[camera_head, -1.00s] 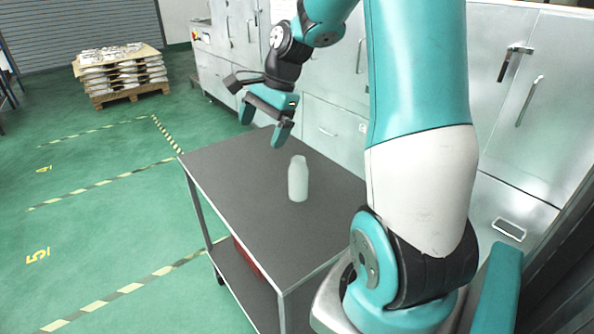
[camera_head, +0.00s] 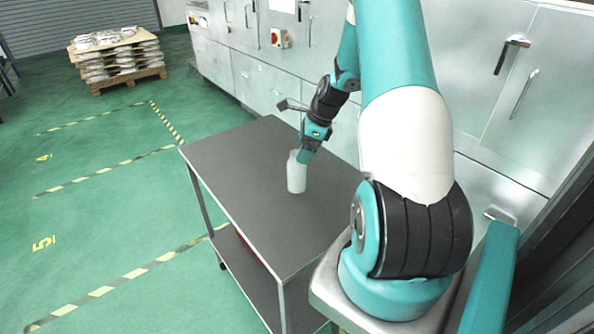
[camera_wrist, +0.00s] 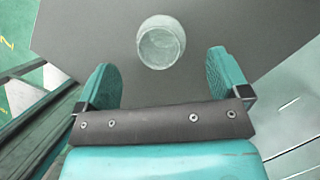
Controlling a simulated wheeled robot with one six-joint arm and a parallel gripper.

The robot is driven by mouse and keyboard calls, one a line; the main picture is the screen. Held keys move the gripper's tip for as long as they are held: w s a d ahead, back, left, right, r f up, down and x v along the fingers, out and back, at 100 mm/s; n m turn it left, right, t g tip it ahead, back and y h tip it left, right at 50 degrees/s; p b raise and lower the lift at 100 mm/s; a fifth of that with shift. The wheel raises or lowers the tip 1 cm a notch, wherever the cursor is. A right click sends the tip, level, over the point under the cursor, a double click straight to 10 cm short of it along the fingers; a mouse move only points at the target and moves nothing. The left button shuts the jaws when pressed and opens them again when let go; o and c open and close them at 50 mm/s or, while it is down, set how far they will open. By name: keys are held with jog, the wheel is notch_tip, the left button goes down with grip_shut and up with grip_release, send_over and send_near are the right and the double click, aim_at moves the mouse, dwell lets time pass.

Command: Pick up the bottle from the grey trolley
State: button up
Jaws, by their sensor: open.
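The bottle (camera_head: 296,176) is pale, whitish and upright on the grey trolley's top (camera_head: 240,160). In the wrist view the bottle (camera_wrist: 161,44) shows from above, ahead of the gap between my fingers and roughly centred on it. My gripper (camera_head: 305,155) is at the height of the bottle's upper part, and one finger overlaps the bottle's top in the head view. In the wrist view my gripper (camera_wrist: 165,80) is open, with one finger on each side and nothing between them. Whether a finger touches the bottle cannot be told.
The rest of the trolley top is clear. A reddish thing sits on its lower shelf, mostly hidden. Grey metal cabinets (camera_head: 440,60) stand behind the trolley. A pallet (camera_head: 120,70) with stacked castings is at the far left on the green floor.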

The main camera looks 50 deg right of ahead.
aim_at(297, 172)
jog(key=x, duration=0.1)
jog(key=p+x, duration=0.1)
jog(key=x, duration=0.1)
jog(key=p+x, duration=0.1)
jog(key=shift+w+a+f, duration=0.15)
jog(key=shift+w+a, duration=0.15)
jog(key=shift+w, duration=0.1)
jog(key=shift+w+f, duration=0.15)
jog(key=shift+f, duration=0.35)
jog(key=c, duration=1)
